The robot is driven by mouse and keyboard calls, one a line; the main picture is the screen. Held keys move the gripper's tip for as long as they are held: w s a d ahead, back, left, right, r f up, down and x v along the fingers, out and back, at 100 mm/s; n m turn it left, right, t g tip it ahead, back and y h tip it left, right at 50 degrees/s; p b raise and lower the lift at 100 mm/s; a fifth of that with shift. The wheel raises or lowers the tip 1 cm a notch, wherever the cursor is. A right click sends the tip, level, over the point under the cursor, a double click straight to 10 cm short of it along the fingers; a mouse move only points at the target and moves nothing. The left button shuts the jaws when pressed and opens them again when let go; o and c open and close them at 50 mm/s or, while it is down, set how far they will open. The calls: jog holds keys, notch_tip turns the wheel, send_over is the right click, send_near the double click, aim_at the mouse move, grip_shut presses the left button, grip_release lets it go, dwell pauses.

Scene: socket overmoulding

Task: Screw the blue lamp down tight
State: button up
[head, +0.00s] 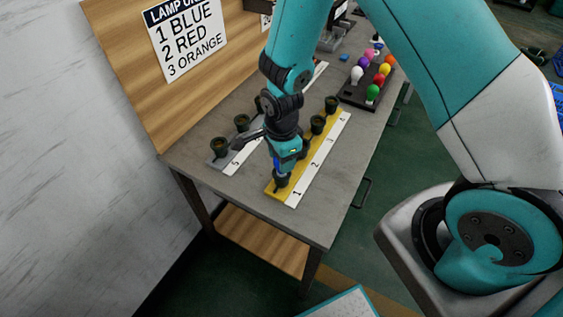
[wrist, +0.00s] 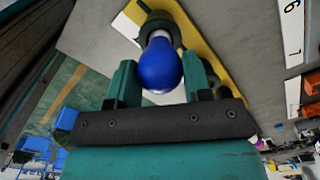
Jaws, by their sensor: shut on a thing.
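The blue lamp (wrist: 160,65) is between the two fingers of my gripper (wrist: 160,82) in the wrist view, its base in a dark socket (wrist: 158,28). In the head view my gripper (head: 280,167) points down over the socket (head: 281,180) at position 1 of the yellow strip (head: 272,190), and only a sliver of the blue lamp (head: 276,163) shows. My gripper is shut on the lamp. How deep the thread sits in the socket cannot be told.
A black rack (head: 353,95) of coloured lamps stands at the back right. A lamp order sign (head: 187,38) hangs on the wooden board. The table's near edge is bare.

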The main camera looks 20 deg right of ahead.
jog(key=m, duration=0.4)
jog(key=shift+m, duration=0.3)
jog(key=o, duration=0.9)
